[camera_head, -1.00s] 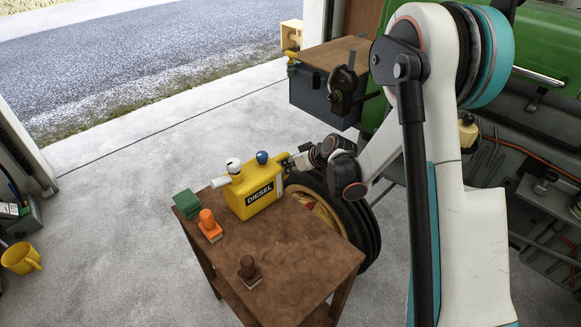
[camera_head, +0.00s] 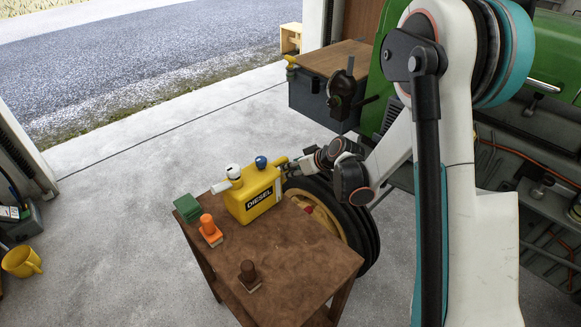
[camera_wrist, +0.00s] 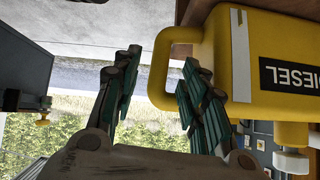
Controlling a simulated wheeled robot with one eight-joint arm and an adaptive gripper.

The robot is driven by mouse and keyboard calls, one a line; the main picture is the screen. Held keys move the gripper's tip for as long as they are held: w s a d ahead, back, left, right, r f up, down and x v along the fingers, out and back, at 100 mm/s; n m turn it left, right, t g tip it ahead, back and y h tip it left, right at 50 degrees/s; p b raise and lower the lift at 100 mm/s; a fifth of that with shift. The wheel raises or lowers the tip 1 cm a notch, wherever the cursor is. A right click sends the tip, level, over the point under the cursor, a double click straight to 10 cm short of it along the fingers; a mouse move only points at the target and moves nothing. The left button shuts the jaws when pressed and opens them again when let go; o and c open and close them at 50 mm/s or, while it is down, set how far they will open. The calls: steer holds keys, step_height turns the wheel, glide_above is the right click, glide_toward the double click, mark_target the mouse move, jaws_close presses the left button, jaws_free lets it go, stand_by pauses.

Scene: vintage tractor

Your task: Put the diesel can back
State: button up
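The yellow diesel can (camera_head: 253,197) stands upright at the far edge of the small brown table (camera_head: 290,255), its DIESEL label facing my body camera. A white knob and a blue knob show at its top. My gripper (camera_head: 298,164) is just right of the can, by its yellow handle. In the wrist view the fingers (camera_wrist: 160,62) are open with a clear gap. The can's handle loop (camera_wrist: 163,62) appears in line with that gap, and the right finger overlaps the can (camera_wrist: 215,45). I cannot tell whether any finger touches it.
A green block (camera_head: 187,208), an orange stamp-like piece (camera_head: 209,230) and a brown one (camera_head: 249,275) are on the table. A wheel (camera_head: 345,215) stands close behind it. A grey box (camera_head: 320,95) and the green tractor (camera_head: 545,50) are beyond. The table's front right is bare.

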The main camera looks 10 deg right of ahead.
steer(key=s+d+r+m+h+p, duration=0.2)
steer(key=s+d+r+m+p, duration=0.15)
steer(key=s+r, duration=1.5)
steer(key=s+d+r+m+h, duration=0.1)
steer(key=s+d+r, duration=0.1)
steer(key=s, duration=0.6)
steer(key=s+d+r+m+h, duration=0.1)
steer(key=s+r+h, duration=0.1)
steer(key=s, duration=0.6)
steer(key=shift+d+r+g+b, duration=0.3)
steer(key=shift+d+r, duration=0.05)
steer(key=shift+r, duration=0.45)
steer(key=shift+c, duration=0.8)
steer(key=shift+d+h, duration=0.15)
steer(key=shift+h, duration=0.15)
